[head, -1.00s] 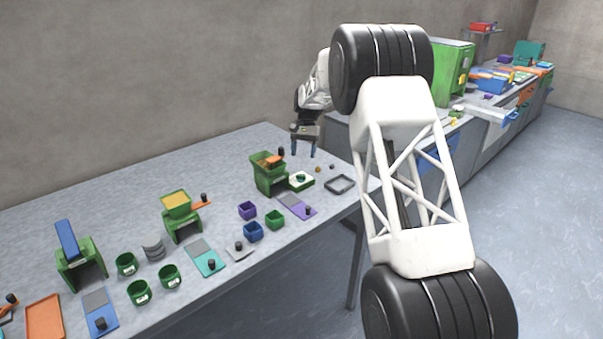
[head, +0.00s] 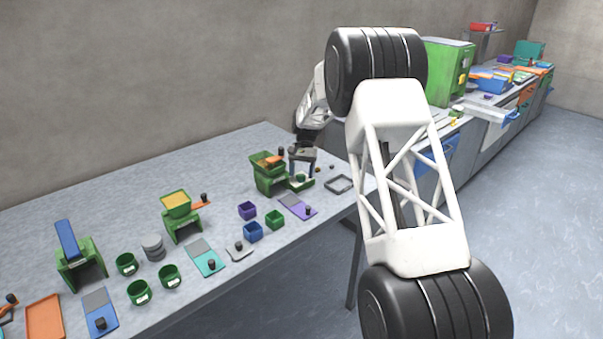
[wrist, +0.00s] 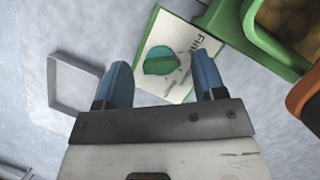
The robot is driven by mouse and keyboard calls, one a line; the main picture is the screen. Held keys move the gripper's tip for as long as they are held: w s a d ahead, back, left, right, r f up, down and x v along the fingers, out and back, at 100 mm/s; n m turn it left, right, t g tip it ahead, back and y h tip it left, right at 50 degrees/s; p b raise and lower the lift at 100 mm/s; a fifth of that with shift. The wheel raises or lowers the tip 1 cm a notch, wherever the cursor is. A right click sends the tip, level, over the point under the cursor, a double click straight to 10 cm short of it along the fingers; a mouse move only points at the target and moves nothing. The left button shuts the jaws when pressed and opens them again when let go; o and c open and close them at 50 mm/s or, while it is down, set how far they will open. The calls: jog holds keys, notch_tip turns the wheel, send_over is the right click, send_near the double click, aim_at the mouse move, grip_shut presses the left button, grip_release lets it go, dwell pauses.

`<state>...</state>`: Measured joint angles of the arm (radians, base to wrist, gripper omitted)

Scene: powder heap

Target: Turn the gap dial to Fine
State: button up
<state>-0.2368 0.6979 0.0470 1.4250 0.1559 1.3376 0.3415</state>
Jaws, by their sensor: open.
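The gap dial (wrist: 162,62) is a round green knob on a white plate (wrist: 182,92) with a green border. The word "Fine" is printed near its right side in the wrist view. Which mark the dial points to, I cannot tell. In the head view the plate (head: 307,184) lies in front of the green mill (head: 268,180), partly hidden by my gripper. My gripper (head: 301,169) is open above the dial. In the wrist view its blue fingers (wrist: 162,64) appear on either side of the dial; contact is not clear.
The green mill's hopper (wrist: 280,45) is close on the right in the wrist view, with an orange part beside it. A grey square frame (head: 340,184) lies to the right. Purple (head: 247,210), blue (head: 253,231) and green (head: 275,220) cups stand in front.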

jog(key=shift+f, duration=0.1)
jog(key=shift+c, duration=0.2)
jog(key=c, duration=0.9)
jog(key=shift+a+n+h, duration=0.1)
jog(key=shift+n+h, duration=0.5)
jog(key=shift+n, duration=1)
jog(key=o, duration=0.9)
jog(key=shift+o, duration=0.2)
jog(key=v, duration=0.7)
jog(key=shift+r, duration=0.35)
jog(key=shift+w, duration=0.1)
